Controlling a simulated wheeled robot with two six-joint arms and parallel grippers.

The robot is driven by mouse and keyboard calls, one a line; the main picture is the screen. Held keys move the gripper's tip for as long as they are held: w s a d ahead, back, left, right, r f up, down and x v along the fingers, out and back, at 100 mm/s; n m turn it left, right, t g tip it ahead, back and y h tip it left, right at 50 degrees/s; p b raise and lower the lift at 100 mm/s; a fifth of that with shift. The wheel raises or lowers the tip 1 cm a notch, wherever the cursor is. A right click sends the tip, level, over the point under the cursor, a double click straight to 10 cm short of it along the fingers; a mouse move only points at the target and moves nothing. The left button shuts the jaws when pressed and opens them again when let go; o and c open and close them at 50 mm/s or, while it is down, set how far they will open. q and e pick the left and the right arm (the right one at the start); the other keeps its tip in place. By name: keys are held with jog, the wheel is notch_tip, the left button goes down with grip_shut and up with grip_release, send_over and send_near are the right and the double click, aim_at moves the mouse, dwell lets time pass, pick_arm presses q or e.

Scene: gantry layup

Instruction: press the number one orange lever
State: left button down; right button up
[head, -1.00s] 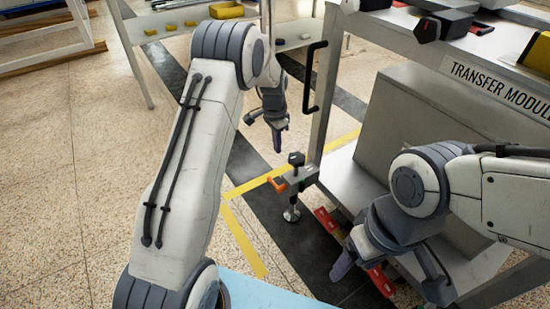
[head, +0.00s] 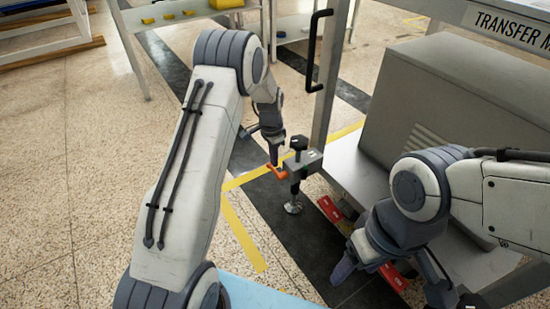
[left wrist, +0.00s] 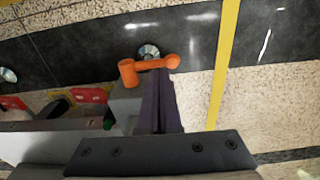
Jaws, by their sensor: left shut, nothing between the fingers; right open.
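The orange lever (head: 277,171) sticks out from a grey clamp block (head: 304,162) on the near leg of the transfer module. It also shows in the left wrist view (left wrist: 149,65), just beyond my left fingertips. My left gripper (head: 274,160) is shut and empty, pointing down with its tips at the lever in the head view; I cannot tell whether they touch it. In the left wrist view the shut fingers (left wrist: 160,90) overlap the lever's lower edge. My right gripper (head: 352,262) is open and empty, low beside the transfer module. A number on the lever is not readable.
The transfer module (head: 420,110) with its grey box stands at right. A black handle (head: 315,50) is on its upright. A round foot (head: 293,207) stands on the dark floor strip under the clamp. Red parts (head: 330,209) lie along the module's base. Open floor lies at left.

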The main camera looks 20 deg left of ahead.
pick_arm(q)
jog(key=shift+w+a+f+g+h+p, duration=0.15)
jog(key=shift+g+h+p, duration=0.2)
jog(key=shift+p, duration=0.3)
